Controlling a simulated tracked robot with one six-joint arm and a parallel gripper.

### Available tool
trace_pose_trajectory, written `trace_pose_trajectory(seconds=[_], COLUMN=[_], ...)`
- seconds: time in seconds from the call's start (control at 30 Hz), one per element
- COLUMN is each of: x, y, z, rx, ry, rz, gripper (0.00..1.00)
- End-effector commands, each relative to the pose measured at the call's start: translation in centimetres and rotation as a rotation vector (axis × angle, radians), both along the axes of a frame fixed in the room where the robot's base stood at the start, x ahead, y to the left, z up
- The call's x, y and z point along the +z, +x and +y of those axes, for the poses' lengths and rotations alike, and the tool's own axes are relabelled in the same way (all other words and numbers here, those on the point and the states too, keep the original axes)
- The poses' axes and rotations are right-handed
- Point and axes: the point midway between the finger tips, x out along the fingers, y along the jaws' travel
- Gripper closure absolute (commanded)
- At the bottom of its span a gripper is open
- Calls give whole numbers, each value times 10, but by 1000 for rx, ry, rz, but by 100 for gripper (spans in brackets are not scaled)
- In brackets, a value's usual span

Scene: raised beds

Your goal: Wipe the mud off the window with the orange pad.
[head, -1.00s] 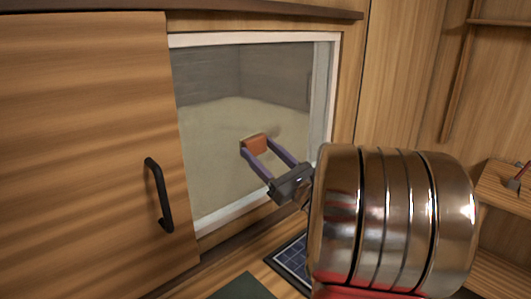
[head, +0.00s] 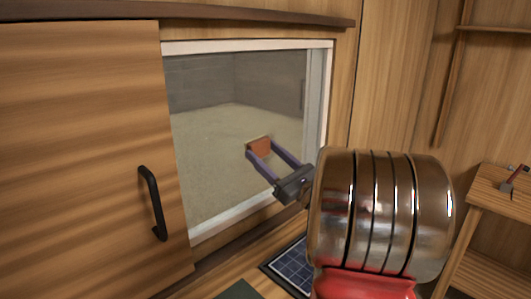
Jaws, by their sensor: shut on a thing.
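The window (head: 205,125) has a pale frame and a greyish pane, with a sandy floor and grey walls showing through it. My gripper (head: 262,153) reaches in from the right, its two purple fingers shut on the orange pad (head: 259,146). The pad is held up in front of the right half of the pane. I cannot tell whether it touches the glass. No distinct mud patch stands out on the pane; the part behind the pad is hidden.
A wooden sliding panel (head: 75,130) with a black handle (head: 153,203) stands left of the window. A dark blue gridded panel (head: 292,268) lies below it.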

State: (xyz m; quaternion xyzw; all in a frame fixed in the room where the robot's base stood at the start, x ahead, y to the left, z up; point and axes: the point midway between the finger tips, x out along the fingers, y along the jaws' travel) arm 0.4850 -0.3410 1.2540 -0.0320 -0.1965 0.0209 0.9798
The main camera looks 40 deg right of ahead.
Motion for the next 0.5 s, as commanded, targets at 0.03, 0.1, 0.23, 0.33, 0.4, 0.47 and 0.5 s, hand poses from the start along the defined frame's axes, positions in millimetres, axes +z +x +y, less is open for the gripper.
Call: trace_pose_trajectory(seconds=[0.03,0.1,0.23,0.33,0.4,0.47,0.5], x=[-1,-1,-1,-1,-1,-2,-2], y=[1,1,1,1,1,1,1], z=[-2,-2,-2,-2,-4,-7,-9], rx=[-1,-1,-2,-2,-3,-3,-3], ry=[0,1,2,2,2,2,2], rz=[3,3,4,4,5,5,5], gripper=[61,61,61,61,61,61,62])
